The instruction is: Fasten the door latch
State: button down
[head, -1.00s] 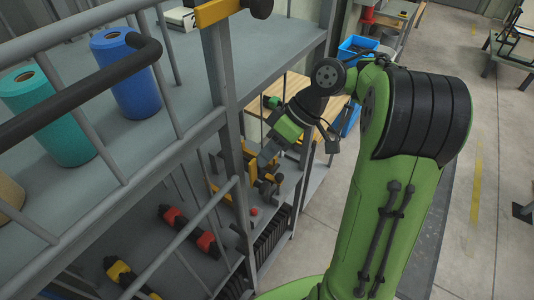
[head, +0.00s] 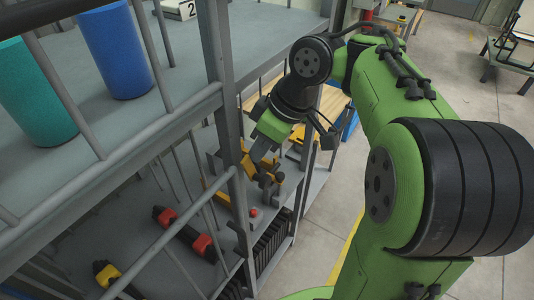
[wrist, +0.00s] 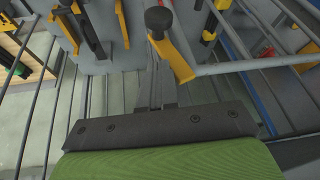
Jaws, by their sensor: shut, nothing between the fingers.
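The door latch is a yellow bar with a black knob; in the wrist view the yellow bar (wrist: 175,56) is tilted, with its knob at the upper left end, beside the grey door rail. In the head view a yellow part (head: 248,164) shows below my gripper, partly hidden by the fingers. My gripper (head: 261,158) is shut and empty, pointing down close to the latch. In the wrist view my gripper's fingertips (wrist: 164,92) are just left of the yellow bar; I cannot tell whether they touch it.
Grey barred doors and rails (head: 130,142) front the shelves on the left. A teal roll (head: 38,92) and a blue roll (head: 117,50) stand on the upper shelf. Red-and-black tools (head: 184,232) lie on the lower shelf. Open floor (head: 335,205) lies to the right.

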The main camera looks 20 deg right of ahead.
jog(key=b, duration=0.1)
jog(key=s+a+t+h+b, duration=0.1)
jog(key=b, duration=0.1)
jog(key=shift+a+f+n+h, duration=0.15)
jog(key=shift+f+n+h, duration=0.15)
jog(key=shift+s+a+r+b, duration=0.15)
jog(key=shift+a+r+b, duration=0.05)
jog(key=shift+a+b, duration=0.1)
jog(key=shift+s, duration=0.1)
